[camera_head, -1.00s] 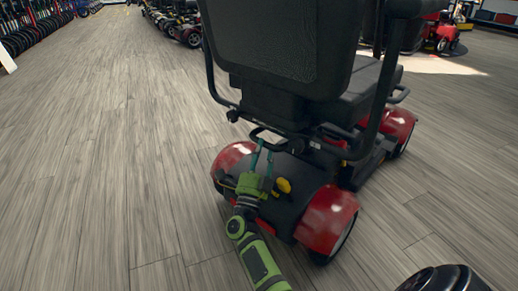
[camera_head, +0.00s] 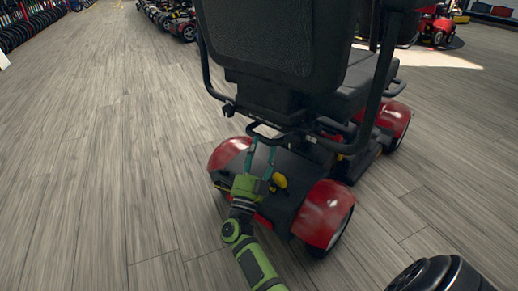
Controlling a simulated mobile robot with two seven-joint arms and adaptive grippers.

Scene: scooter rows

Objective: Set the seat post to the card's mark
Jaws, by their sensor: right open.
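A red and black mobility scooter (camera_head: 323,212) stands in front of me with its back towards me. Its black seat (camera_head: 270,40) fills the top middle. The seat post under the seat is mostly hidden by the seat frame and my gripper; no mark on it can be made out. My right gripper (camera_head: 262,152) is open at the scooter's rear, its two teal fingers pointing up below the black bar under the seat. Whether they touch anything I cannot tell. A yellow knob (camera_head: 280,181) sits just right of the gripper. My left gripper and the card are not in view.
Wood-plank floor is clear to the left (camera_head: 90,170) and right of the scooter. A row of parked scooters (camera_head: 172,18) stands at the back, and another red scooter (camera_head: 436,27) stands at the back right. A rack of wheels (camera_head: 30,25) lines the far left.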

